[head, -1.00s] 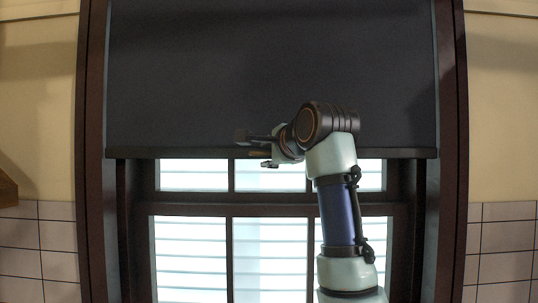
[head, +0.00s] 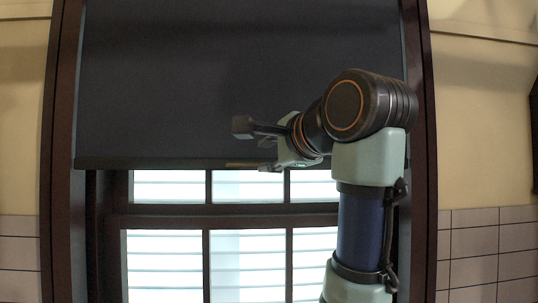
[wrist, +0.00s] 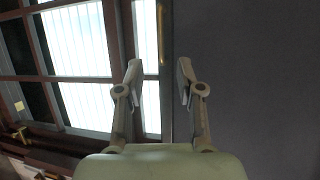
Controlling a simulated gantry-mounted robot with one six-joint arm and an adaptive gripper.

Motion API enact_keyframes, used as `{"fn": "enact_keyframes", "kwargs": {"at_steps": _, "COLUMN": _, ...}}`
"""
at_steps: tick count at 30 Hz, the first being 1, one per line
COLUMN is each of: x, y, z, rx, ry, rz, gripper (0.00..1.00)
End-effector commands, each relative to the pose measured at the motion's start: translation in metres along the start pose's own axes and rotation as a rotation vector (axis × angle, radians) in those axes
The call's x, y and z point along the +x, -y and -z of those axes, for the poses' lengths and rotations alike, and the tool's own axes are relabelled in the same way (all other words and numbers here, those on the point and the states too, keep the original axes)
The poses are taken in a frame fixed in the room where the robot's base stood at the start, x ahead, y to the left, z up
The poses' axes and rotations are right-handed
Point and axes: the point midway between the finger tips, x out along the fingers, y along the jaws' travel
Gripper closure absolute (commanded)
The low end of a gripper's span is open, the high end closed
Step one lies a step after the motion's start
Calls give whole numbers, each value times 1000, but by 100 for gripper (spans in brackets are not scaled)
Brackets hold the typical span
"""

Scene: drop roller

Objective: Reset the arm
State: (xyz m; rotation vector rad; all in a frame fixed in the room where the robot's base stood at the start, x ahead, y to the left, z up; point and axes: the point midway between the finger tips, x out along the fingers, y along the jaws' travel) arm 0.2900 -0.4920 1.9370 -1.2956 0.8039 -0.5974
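A dark roller shade (head: 200,70) covers the upper part of the window and ends in a straight bottom bar (head: 120,163). It fills the right of the wrist view (wrist: 260,80). My arm stands at the right of centre in the head view, bent at the top. My gripper (head: 254,147) points left in front of the shade's lower edge. In the wrist view my gripper (wrist: 158,78) has its fingers well apart with nothing between them. The bottom bar passes behind the gap; contact with it is not visible. A thin brownish strip (head: 243,165) shows at the bar near the lower finger.
Below the shade is the bright window (head: 165,265) with dark dividers. A dark frame (head: 55,150) borders it, with cream walls and pale tiles (head: 490,240) at the sides. A black object (head: 535,140) is cut off at the right edge.

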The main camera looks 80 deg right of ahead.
Motion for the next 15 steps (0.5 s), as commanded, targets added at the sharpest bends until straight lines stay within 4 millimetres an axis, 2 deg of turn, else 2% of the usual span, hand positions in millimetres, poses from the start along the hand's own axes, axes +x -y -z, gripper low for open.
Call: {"fn": "enact_keyframes", "kwargs": {"at_steps": 15, "x": 3, "y": -3, "z": -3, "rx": -8, "ry": 5, "rz": -2, "gripper": 63}}
